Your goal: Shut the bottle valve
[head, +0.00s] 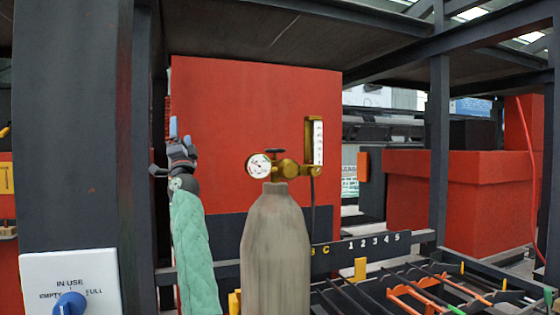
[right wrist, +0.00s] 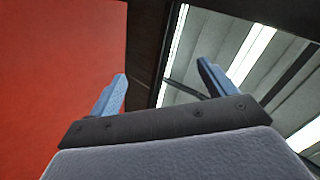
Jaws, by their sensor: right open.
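A grey gas bottle (head: 275,250) stands upright in the middle of the head view. On its neck is a brass regulator (head: 289,168) with a round white gauge (head: 259,166) and an upright flow tube (head: 315,143). A small dark valve handwheel (head: 275,151) sits on top of the brass fitting. My right gripper (head: 179,136), on a green-sleeved arm, points up to the left of the bottle, apart from the valve. In the right wrist view its blue fingers (right wrist: 162,80) are spread with nothing between them. My left gripper is not in view.
A red panel (head: 230,110) stands behind the bottle. A thick dark post (head: 70,150) and a white sign with a blue knob (head: 70,303) are at left. A rack of rebar (head: 420,290) lies right of the bottle. Dark beams (head: 450,60) cross overhead.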

